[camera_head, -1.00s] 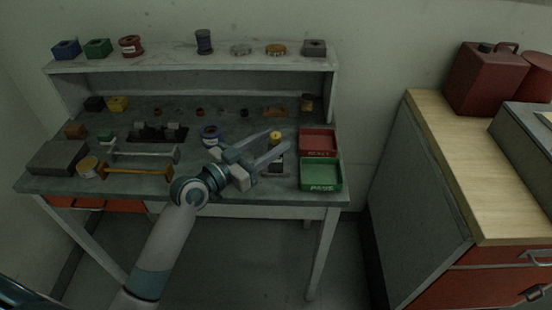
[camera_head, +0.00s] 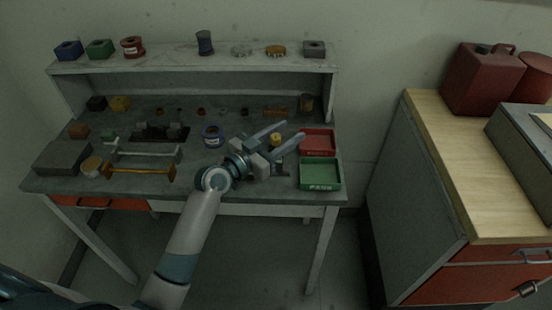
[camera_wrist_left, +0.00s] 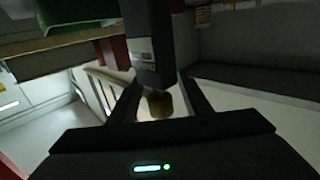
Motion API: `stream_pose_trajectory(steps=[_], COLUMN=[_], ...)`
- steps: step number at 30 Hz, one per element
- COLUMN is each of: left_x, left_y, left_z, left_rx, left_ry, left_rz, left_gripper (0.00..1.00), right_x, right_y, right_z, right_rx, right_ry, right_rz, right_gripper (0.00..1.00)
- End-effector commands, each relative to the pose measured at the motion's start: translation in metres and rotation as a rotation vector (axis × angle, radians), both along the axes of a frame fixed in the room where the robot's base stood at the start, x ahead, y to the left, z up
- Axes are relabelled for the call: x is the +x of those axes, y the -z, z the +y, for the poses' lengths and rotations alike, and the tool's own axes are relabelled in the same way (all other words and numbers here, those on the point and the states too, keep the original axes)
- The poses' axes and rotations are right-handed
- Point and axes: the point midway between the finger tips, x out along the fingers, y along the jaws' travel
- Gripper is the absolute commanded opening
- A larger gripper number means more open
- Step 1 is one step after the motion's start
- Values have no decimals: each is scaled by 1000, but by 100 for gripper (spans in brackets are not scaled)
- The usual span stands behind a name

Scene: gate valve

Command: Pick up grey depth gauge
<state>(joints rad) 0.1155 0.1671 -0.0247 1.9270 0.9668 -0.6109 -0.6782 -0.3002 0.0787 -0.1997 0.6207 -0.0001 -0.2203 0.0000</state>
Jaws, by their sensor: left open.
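A grey bar-shaped tool with a crosspiece at its end (camera_head: 147,152), which looks like the grey depth gauge, lies on the bench left of centre. A similar orange-yellow tool (camera_head: 140,170) lies in front of it. My left gripper (camera_head: 292,131) is open, well to the right of the grey tool and beside the trays. A small dark upright thing with a yellow top (camera_head: 275,139) shows between its fingers. In the left wrist view a dark labelled block (camera_wrist_left: 150,45) and a yellowish round part (camera_wrist_left: 160,104) show between the fingers; no grip is visible. My right gripper is out of view.
A red tray (camera_head: 318,141) and a green tray (camera_head: 320,172) sit at the bench's right end, close to the gripper. A blue-and-white spool (camera_head: 212,134) stands mid-bench. A grey block (camera_head: 62,158) and a round tin (camera_head: 92,166) are at the left. The raised shelf (camera_head: 180,64) holds several items.

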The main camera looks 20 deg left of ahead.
Motion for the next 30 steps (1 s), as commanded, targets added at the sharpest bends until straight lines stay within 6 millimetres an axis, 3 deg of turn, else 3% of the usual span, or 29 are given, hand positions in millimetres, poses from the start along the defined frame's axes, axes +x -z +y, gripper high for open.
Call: stream_pose_trajectory(steps=[13, 14, 19, 30], left_x=[1, 1, 0, 1], left_y=[0, 0, 0, -1], left_z=[0, 0, 0, 0], left_rx=[1, 1, 1, 1], left_ry=[0, 0, 0, 0], left_rz=[0, 0, 0, -3], left_gripper=[44, 42, 1, 0], right_x=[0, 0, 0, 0], right_y=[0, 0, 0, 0], right_z=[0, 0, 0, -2], right_rx=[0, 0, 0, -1], right_ry=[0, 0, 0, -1], right_rz=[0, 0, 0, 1], right_gripper=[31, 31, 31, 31])
